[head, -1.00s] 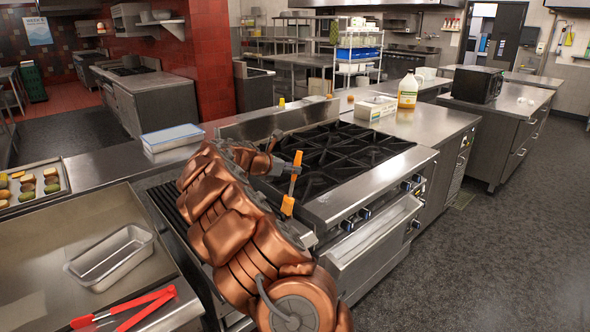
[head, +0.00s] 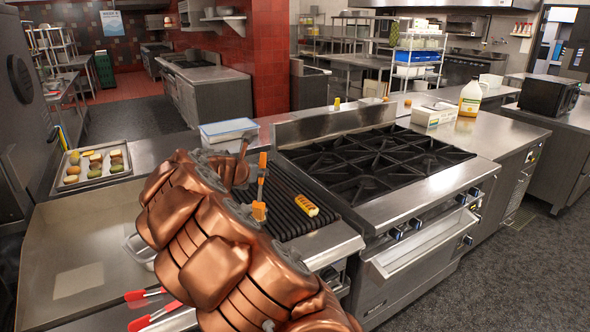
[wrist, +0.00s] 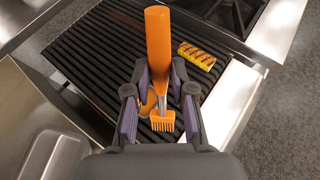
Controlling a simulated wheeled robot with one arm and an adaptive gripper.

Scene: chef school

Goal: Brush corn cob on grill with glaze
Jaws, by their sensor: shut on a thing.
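The yellow corn cob with dark grill marks (head: 306,205) lies on the black ribbed grill (head: 325,222), toward its right side. In the wrist view the corn cob (wrist: 197,56) is on the grill bars, right of the brush. My gripper (wrist: 160,98) is shut on an orange-handled basting brush (wrist: 158,45), with its orange bristle head at the lower end. The brush (head: 261,185) shows upright in the head view, above the grill and left of the corn, apart from it. I cannot tell whether its bristles carry glaze.
A stove with black burner grates (head: 375,160) stands right of the grill. At left are a tray of food pieces (head: 118,163), a metal pan (head: 140,247) partly hidden by my arm, and red tongs (head: 150,316). A blue-white container (head: 228,130) stands behind the grill.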

